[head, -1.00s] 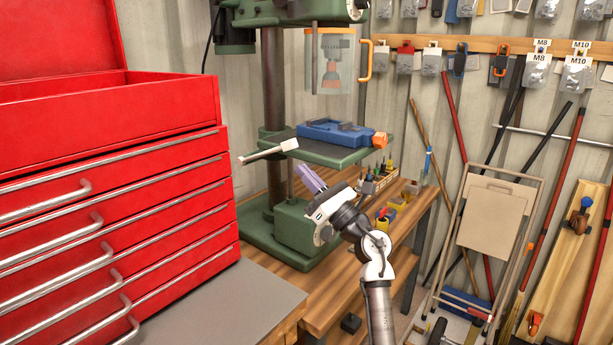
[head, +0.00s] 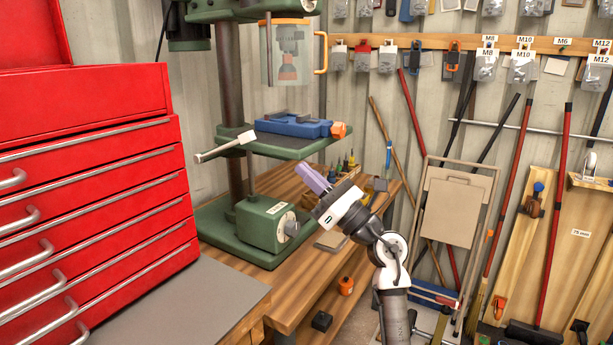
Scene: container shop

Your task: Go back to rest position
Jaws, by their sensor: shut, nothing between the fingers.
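My gripper (head: 313,180) is in the head view, right of the middle, with its purple fingers together and nothing seen between them. It points up and to the left, in front of the wooden workbench (head: 225,262). It appears just right of the green drill press base (head: 243,228) in the picture. I cannot tell the exact gap between them.
A red tool chest (head: 95,190) fills the left side. The drill press table carries a blue vise (head: 293,125). A folded cart (head: 452,207) and long-handled tools lean at the right wall. A small orange container (head: 346,286) stands low by the bench.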

